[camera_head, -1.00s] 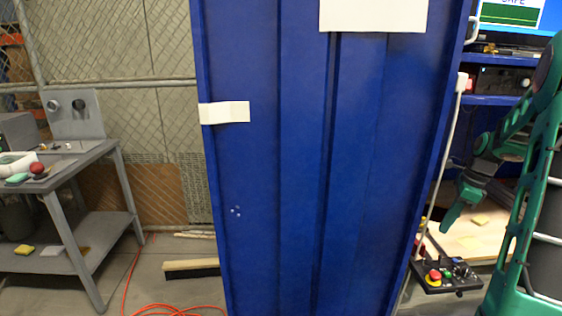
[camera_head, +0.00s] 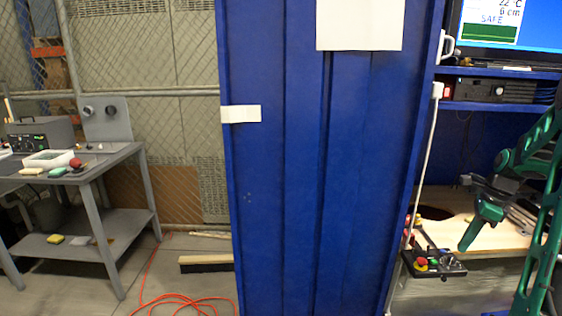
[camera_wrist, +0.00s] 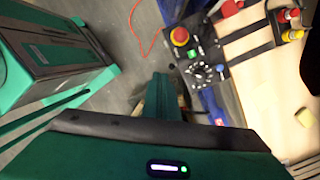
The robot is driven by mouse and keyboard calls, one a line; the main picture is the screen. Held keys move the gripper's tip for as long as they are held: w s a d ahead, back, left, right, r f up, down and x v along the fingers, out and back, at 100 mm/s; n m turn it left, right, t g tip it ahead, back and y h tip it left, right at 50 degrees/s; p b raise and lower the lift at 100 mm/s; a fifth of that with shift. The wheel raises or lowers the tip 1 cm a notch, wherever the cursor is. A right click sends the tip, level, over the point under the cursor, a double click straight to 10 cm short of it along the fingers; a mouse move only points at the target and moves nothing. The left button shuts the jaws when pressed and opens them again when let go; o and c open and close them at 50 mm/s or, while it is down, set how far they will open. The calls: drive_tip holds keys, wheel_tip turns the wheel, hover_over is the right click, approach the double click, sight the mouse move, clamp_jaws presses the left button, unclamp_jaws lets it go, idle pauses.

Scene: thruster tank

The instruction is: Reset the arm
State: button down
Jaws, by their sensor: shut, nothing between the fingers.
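My green and black arm stands at the right edge of the head view. My gripper (camera_head: 468,243) points down in front of the workbench, its green fingers shut and empty. In the wrist view the fingers of my gripper (camera_wrist: 160,90) show as one narrow green piece, with nothing held. A black control box (camera_head: 434,264) with a red button lies below and left of the gripper in the head view. The control box also shows in the wrist view (camera_wrist: 203,66), beyond the fingers and to their right.
A tall blue panel (camera_head: 300,180) fills the middle. A wooden worktop (camera_head: 445,232) lies behind my gripper, under a screen (camera_head: 510,25) reading SAFE. A grey table (camera_head: 105,165) stands left. An orange cable (camera_head: 150,270) and a broom head (camera_head: 206,263) lie on the floor.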

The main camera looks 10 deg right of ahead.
drive_tip(key=s+a+r+n+g+h, duration=0.1)
drive_tip(key=s+a+r+n, duration=0.3)
drive_tip(key=s+a+n, duration=0.4)
drive_tip(key=s+a+r+n+h, duration=0.1)
drive_tip(key=s+a+r+n, duration=0.2)
drive_tip(key=s+a+n, duration=0.5)
drive_tip(key=s+a+f+n, duration=0.1)
drive_tip(key=s+a+n, duration=0.3)
drive_tip(key=s, duration=0.5)
drive_tip(key=a, duration=0.2)
drive_tip(key=shift+s+a+f, duration=0.2)
drive_tip(key=shift+s+a, duration=0.15)
drive_tip(key=shift+s, duration=0.05)
drive_tip(key=shift+w+f, duration=0.25)
drive_tip(key=shift+w, duration=0.4)
